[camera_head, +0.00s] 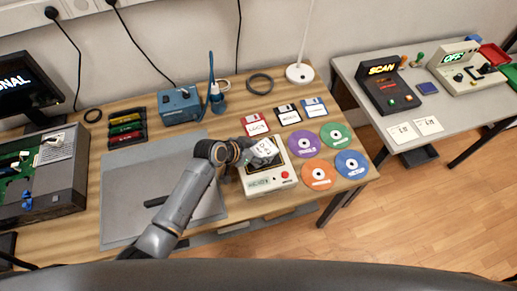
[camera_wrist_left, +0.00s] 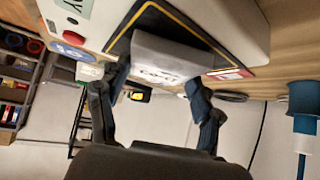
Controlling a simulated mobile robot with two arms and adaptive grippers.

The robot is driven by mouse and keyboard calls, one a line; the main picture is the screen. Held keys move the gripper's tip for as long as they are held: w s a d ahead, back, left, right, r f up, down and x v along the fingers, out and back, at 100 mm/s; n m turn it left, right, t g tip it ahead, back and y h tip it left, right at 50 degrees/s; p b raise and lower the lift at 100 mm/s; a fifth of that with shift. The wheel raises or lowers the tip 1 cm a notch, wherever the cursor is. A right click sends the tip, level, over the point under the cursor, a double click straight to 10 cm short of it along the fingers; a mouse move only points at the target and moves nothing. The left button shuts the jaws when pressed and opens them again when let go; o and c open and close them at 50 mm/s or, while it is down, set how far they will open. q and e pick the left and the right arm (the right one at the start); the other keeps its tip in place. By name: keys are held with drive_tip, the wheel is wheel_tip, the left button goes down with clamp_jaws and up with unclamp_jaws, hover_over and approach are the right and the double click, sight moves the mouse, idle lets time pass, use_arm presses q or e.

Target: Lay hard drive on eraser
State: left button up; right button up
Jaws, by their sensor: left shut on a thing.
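The hard drive (camera_head: 265,149) is a small light grey block with dark print on its face. My left gripper (camera_head: 246,155) is shut on it, and the wrist view shows the drive (camera_wrist_left: 172,58) between the two fingers (camera_wrist_left: 158,90). The eraser (camera_head: 271,183) is a white box with a small display and a red button at its front. In the wrist view the eraser (camera_wrist_left: 240,22) has a black pad with a yellow outline, and the drive is at this pad, tilted in the head view. I cannot tell whether they touch. My right gripper is not in view.
Coloured discs (camera_head: 319,174) lie right of the eraser, and floppy disks (camera_head: 289,115) lie behind it. A grey mat (camera_head: 125,190) covers the table to the left. A blue soldering station (camera_head: 180,105) and its iron stand (camera_head: 217,100) are at the back.

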use_arm(q)
drive_tip(key=shift+f, duration=0.2)
drive_tip(key=o, duration=1.3)
drive_tip(key=shift+r, duration=0.2)
drive_tip(key=shift+a+r, duration=0.15)
drive_tip(key=v, duration=1.1)
drive_tip(key=shift+s+a+r+b, duration=0.2)
drive_tip(key=shift+r+b, duration=0.1)
drive_tip(key=shift+b, duration=0.15)
